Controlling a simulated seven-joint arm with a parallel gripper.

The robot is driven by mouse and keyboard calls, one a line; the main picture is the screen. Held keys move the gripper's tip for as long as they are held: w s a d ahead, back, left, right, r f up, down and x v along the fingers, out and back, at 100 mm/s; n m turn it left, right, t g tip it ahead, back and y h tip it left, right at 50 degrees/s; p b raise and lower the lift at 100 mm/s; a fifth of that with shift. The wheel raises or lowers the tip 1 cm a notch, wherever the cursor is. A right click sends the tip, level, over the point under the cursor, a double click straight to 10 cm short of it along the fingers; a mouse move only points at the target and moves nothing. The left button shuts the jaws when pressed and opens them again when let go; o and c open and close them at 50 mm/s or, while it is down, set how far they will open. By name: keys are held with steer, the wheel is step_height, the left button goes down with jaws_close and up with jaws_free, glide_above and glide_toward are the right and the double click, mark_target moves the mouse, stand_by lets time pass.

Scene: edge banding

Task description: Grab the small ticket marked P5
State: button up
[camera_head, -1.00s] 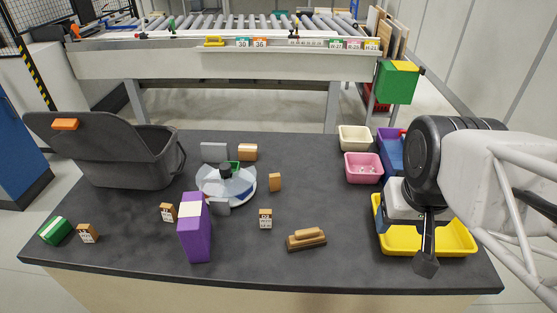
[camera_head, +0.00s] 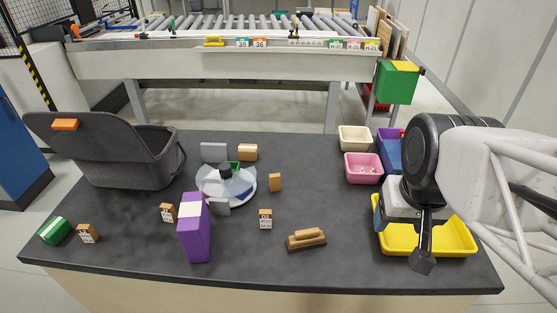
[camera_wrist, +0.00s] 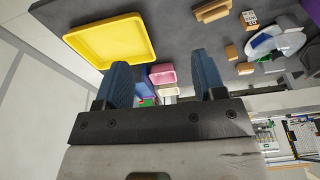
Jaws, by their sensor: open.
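Several small tan tickets with white printed faces stand on the dark table: one at the far left (camera_head: 87,233), one left of the purple box (camera_head: 167,213), and one near the middle (camera_head: 265,219). The print is too small to read, so I cannot tell which is P5. The middle ticket also shows in the wrist view (camera_wrist: 249,18). My gripper (camera_head: 423,262) is over the yellow tray (camera_head: 455,250) at the right, well away from the tickets. In the wrist view its fingers (camera_wrist: 164,75) are apart with nothing held between them.
A purple box (camera_head: 195,230) stands between two tickets. A wooden brush (camera_head: 306,240) lies right of the middle ticket. A round clear-and-white device (camera_head: 226,187), a grey bin (camera_head: 125,160) and a pink bin (camera_head: 363,168) stand farther back. The table between brush and yellow tray is clear.

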steer(key=w+a+f+m+g+y, duration=0.4)
steer(key=w+a, duration=0.3)
steer(key=w, duration=0.4)
steer(key=m+t+y, duration=0.3)
steer(key=m+y, duration=0.6)
steer(key=m, duration=0.6)
glide_toward(276, 176)
steer(key=x, duration=0.2)
steer(key=shift+w+a+f, duration=0.1)
steer(key=shift+a+f, duration=0.1)
steer(key=shift+a, duration=0.1)
steer(key=shift+x, duration=1.3)
steer(key=shift+a, duration=0.1)
steer(key=shift+x, duration=2.55)
